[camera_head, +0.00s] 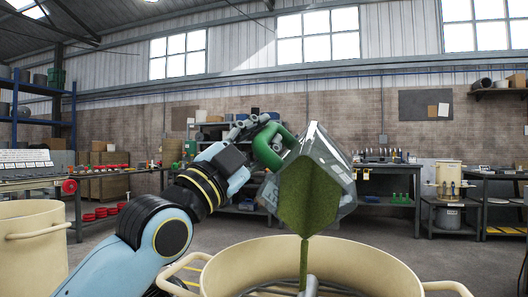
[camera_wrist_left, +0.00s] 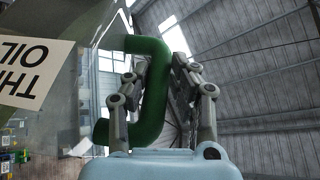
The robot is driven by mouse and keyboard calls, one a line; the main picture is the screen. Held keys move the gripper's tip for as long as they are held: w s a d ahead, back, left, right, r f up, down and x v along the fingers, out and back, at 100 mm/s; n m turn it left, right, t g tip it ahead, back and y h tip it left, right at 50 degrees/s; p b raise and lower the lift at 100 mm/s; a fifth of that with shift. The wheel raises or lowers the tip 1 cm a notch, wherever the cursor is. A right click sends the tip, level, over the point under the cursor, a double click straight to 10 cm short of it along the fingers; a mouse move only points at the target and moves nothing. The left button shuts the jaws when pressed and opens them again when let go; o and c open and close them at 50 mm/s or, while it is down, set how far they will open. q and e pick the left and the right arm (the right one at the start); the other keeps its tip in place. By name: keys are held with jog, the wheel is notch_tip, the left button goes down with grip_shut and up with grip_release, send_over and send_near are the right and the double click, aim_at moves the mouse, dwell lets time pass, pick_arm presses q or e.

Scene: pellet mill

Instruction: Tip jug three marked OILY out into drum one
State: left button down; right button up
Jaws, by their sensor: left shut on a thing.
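A clear jug (camera_head: 345,170) with a green handle (camera_head: 268,152) hangs tilted above a cream drum (camera_head: 385,268). Green pellets (camera_head: 308,195) fill much of its lower part, and a thin green stream (camera_head: 304,258) falls from it into the drum. My left gripper (camera_head: 262,132) is shut on the handle. In the left wrist view the fingers (camera_wrist_left: 157,88) lie on both sides of the green handle (camera_wrist_left: 150,95). The jug's white label (camera_wrist_left: 30,70) is upside down and partly cut off, showing "TH" and "OIL". The drum's number is not visible. My right gripper is out of view.
Another cream drum (camera_head: 35,240) stands at the left. A bench with red parts (camera_head: 105,213) is behind it. Dark workbenches (camera_head: 390,185) line the back wall, and a small cream vessel (camera_head: 448,180) stands at the right. Open floor lies between drum and benches.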

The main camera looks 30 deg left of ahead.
aim_at(252, 142)
pick_arm(q)
jog(key=shift+s+d+f+m+t+h+b, duration=0.2)
jog(key=shift+s+m+t+h+b, duration=0.6)
jog(key=shift+b, duration=1.1)
jog(key=shift+s+d+f+m+t+h+b, duration=0.1)
jog(key=shift+s+d+m+t+h+b, duration=0.3)
jog(key=shift+s+b, duration=1.1)
jog(key=shift+s+r+m+h+b, duration=0.15)
jog(key=shift+s+m+h+b, duration=0.2)
jog(key=shift+m+h+b, duration=0.85)
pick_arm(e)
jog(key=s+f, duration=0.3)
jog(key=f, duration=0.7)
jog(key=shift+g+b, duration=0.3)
pick_arm(q)
jog(key=shift+n, duration=0.5)
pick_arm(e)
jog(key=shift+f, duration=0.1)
